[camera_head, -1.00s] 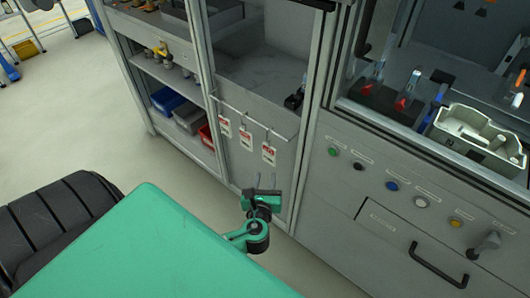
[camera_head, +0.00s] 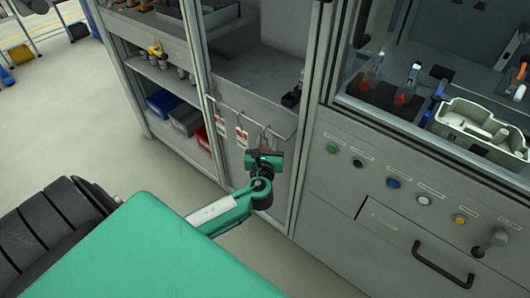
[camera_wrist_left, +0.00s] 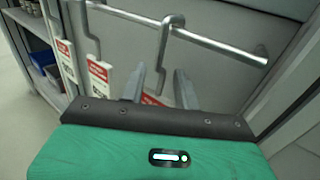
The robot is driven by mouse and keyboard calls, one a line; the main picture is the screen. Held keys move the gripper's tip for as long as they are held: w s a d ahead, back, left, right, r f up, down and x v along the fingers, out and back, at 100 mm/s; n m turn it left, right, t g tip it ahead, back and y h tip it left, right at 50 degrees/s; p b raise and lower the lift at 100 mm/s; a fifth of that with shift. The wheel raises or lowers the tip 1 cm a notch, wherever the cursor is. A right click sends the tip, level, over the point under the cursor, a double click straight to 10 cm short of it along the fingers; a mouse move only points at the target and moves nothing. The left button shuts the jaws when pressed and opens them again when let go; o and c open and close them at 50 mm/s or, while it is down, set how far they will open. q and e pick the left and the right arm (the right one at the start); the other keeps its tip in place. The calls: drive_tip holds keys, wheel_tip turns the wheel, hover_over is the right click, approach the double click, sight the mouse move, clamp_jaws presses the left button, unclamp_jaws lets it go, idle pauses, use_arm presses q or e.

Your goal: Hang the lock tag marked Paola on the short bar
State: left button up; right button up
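A metal bar (camera_head: 228,106) runs across the front of the cabinet; it also shows in the wrist view (camera_wrist_left: 215,43). Red-and-white lock tags hang from it on hooks: one at the left (camera_head: 220,126), one in the middle (camera_head: 241,137), and a third, which shows partly in the wrist view (camera_wrist_left: 150,100). The names on them are too small to read. My left gripper (camera_head: 265,153) is in front of the third tag and hides it in the head view. In the wrist view its fingers (camera_wrist_left: 158,87) are apart, with the third tag's hook between or behind them. My right gripper is not in view.
Cabinet posts (camera_head: 311,120) stand close to the right of the bar. Shelves with blue and red bins (camera_head: 163,102) are at the left. A panel with several buttons (camera_head: 393,183) and a drawer handle (camera_head: 438,264) lies to the right.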

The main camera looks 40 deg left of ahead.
use_arm(q)
drive_tip(key=shift+x, duration=0.8)
drive_tip(key=shift+c, duration=0.4)
clamp_jaws()
drive_tip(key=shift+r+p, duration=1)
drive_tip(key=shift+p, duration=0.15)
drive_tip(key=shift+s, duration=0.1)
